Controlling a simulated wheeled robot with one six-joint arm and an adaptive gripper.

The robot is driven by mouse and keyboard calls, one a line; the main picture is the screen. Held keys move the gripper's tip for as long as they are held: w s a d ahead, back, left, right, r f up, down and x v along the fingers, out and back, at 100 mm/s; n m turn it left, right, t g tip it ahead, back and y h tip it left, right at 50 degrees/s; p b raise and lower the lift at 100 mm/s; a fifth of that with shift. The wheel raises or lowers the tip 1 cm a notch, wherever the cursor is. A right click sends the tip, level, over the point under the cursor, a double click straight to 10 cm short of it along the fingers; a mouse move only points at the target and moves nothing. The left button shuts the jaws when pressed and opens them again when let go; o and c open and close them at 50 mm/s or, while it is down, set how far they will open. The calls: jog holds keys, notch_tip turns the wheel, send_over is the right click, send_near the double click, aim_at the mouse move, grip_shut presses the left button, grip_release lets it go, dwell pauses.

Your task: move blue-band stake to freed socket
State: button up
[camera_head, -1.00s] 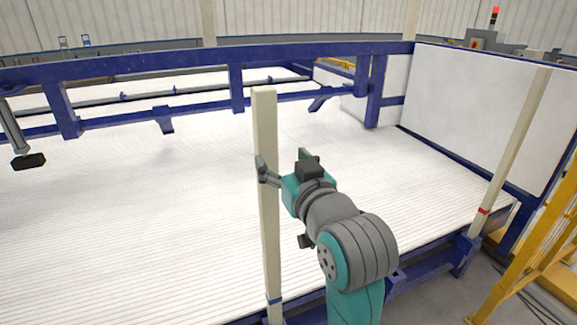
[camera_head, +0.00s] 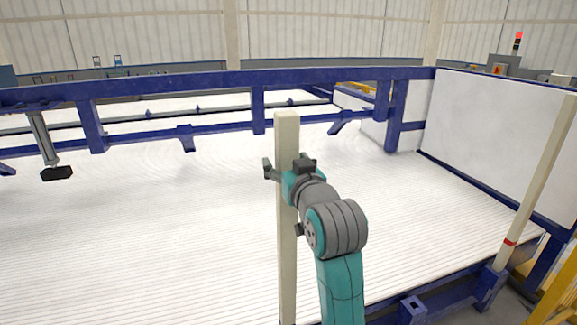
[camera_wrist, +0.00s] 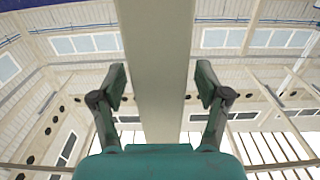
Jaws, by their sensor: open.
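A tall cream stake (camera_head: 287,235) stands upright at the centre of the head view. Its lower end is out of the picture, so its band is hidden. My gripper (camera_head: 285,166) is open at its upper part, with one finger on each side. The wrist view shows the stake (camera_wrist: 158,50) between the spread fingers (camera_wrist: 161,85), with a gap on both sides. A second cream stake with a red band (camera_head: 510,242) stands at the right in a blue socket (camera_head: 490,285). Another blue socket (camera_head: 411,310) at the bottom edge shows no stake in it.
A blue frame rail (camera_head: 180,85) runs across behind the stake. A wide white ribbed bed (camera_head: 120,230) fills the area below it. A white panel (camera_head: 495,130) stands at the right, and yellow railing (camera_head: 555,300) is at the lower right corner. A black-ended rod (camera_head: 57,173) hangs at the left.

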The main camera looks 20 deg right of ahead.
aim_at(290, 124)
grip_shut()
jog(key=shift+r, duration=10.45)
